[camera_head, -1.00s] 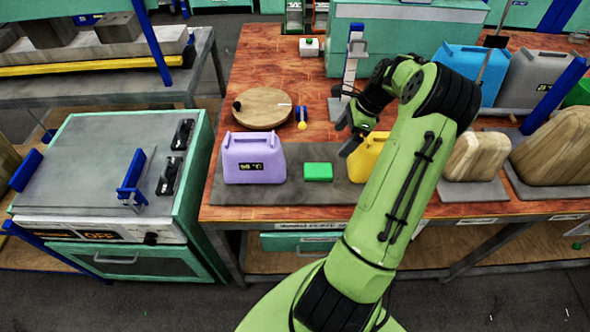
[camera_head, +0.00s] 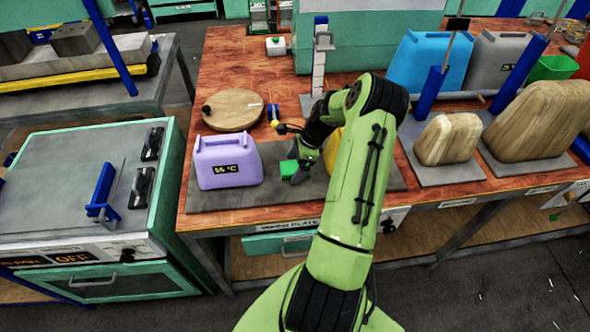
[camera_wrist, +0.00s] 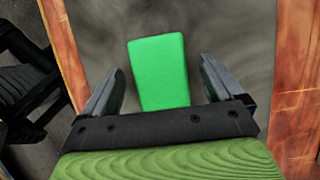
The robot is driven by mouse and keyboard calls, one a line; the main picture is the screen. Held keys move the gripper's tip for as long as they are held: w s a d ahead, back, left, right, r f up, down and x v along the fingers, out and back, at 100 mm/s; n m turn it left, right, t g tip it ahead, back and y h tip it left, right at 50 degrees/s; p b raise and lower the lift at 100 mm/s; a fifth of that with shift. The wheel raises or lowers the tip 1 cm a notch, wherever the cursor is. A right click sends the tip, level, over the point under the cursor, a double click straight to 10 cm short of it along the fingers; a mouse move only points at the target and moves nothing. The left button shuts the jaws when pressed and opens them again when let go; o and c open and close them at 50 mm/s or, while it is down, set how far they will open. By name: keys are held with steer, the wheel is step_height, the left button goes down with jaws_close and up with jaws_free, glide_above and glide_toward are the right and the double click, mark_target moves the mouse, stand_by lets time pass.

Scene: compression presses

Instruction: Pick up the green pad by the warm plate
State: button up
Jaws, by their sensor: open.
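The green pad (camera_head: 287,168) lies on the grey warm plate (camera_head: 225,197), between a purple canister (camera_head: 228,162) and a yellow canister (camera_head: 333,150). My gripper (camera_head: 297,174) is over the plate and hides part of the pad in the head view. In the wrist view the pad (camera_wrist: 158,73) shows between and beyond the two fingers of my gripper (camera_wrist: 160,85). The fingers stand open on either side, with a gap to the pad on each side. Nothing is held. The yellow canister is mostly hidden behind my arm.
A grey stand (camera_head: 318,70) rises behind my gripper. Wooden blocks (camera_head: 449,139) stand on grey plates at right. A press (camera_head: 75,190) stands at left.

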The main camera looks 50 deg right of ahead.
mark_target(295, 167)
steer(key=shift+f, duration=0.2)
stand_by(0.4)
steer(key=shift+c, duration=0.4)
steer(key=c, duration=1.1)
step_height(295, 167, up, 11)
steer(key=shift+f+p, duration=0.2)
steer(key=shift+p, duration=0.65)
steer(key=shift+c, duration=0.5)
steer(key=o, duration=0.6)
steer(key=c, duration=0.3)
steer(key=shift+f, duration=0.1)
steer(key=shift+c, duration=0.2)
